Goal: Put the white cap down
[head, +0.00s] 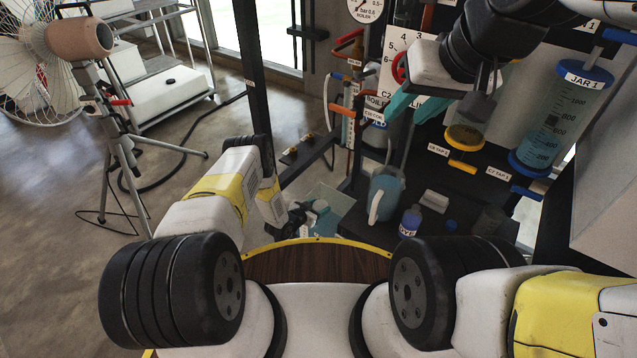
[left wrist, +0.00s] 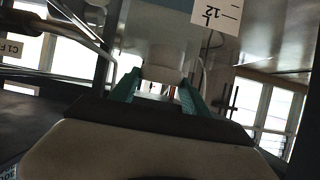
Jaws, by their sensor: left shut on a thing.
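The white cap (left wrist: 163,65) looks like the pale, rounded piece between the two teal fingers of my left gripper (left wrist: 157,93) in the left wrist view. The fingers press on it from both sides.
A blue-grey jug (head: 388,188), a labelled blue bottle (head: 410,222), a pale block (head: 434,201) and a small blue piece (head: 451,226) stand on the dark surface right of my left gripper. JAR 1 (head: 560,115) and an amber-bottomed vessel (head: 464,138) stand behind at right.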

